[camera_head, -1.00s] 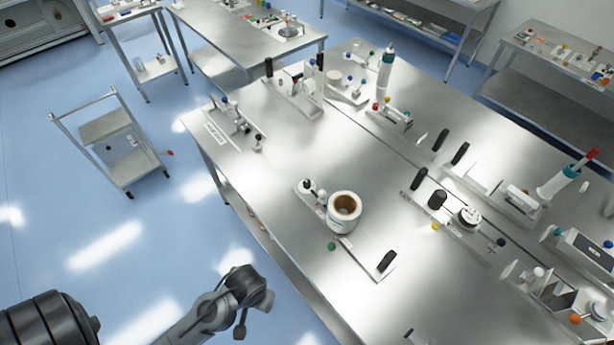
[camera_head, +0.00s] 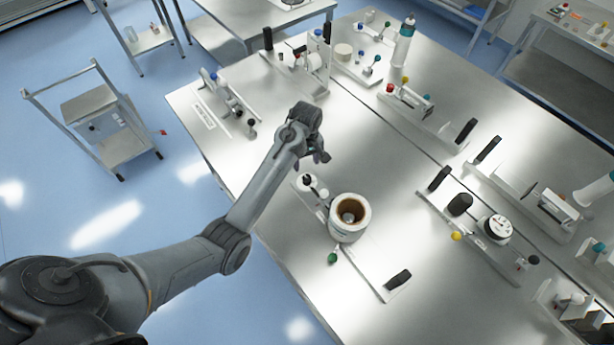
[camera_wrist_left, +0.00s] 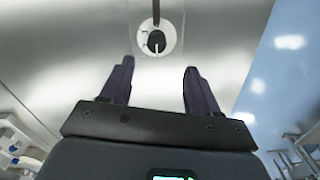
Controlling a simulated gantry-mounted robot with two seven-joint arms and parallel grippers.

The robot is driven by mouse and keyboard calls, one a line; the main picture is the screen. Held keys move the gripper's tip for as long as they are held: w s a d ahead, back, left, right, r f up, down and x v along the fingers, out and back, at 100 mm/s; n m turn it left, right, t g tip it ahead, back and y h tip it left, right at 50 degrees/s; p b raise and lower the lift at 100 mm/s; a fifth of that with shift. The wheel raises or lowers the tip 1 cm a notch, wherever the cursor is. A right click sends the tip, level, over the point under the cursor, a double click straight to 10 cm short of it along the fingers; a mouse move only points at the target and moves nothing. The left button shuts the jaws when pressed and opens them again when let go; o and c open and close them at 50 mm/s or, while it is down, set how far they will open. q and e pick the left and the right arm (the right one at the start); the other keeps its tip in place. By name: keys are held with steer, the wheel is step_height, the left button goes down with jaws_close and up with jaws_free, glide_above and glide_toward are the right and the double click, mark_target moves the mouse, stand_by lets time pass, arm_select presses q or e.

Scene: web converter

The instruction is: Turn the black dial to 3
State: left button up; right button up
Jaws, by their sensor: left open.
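A black dial (camera_wrist_left: 156,42) sits on a round white face and carries a pale mark. In the left wrist view it is at the top middle, beyond my fingertips. In the head view a small black knob on a white face (camera_head: 307,181) stands on the near bench, left of a white cup; it looks like the same dial. My left gripper (camera_head: 322,157) is above the bench, up and slightly right of that dial. The left wrist view shows its two fingers (camera_wrist_left: 158,66) apart, with nothing between them. Numbers on the dial are too small to read. My right gripper is not in view.
A white cup with a brown inside (camera_head: 350,216) stands right of the dial. A green ball (camera_head: 333,258) and a black handle (camera_head: 398,280) are nearer. A black knob (camera_head: 460,204) and a white gauge (camera_head: 497,228) stand further right. Bare metal bench lies between.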

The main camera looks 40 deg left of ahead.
mark_target(307, 178)
arm_select(q)
steer(key=f, duration=1)
steer(key=shift+w, duration=0.25)
steer(key=c, duration=1)
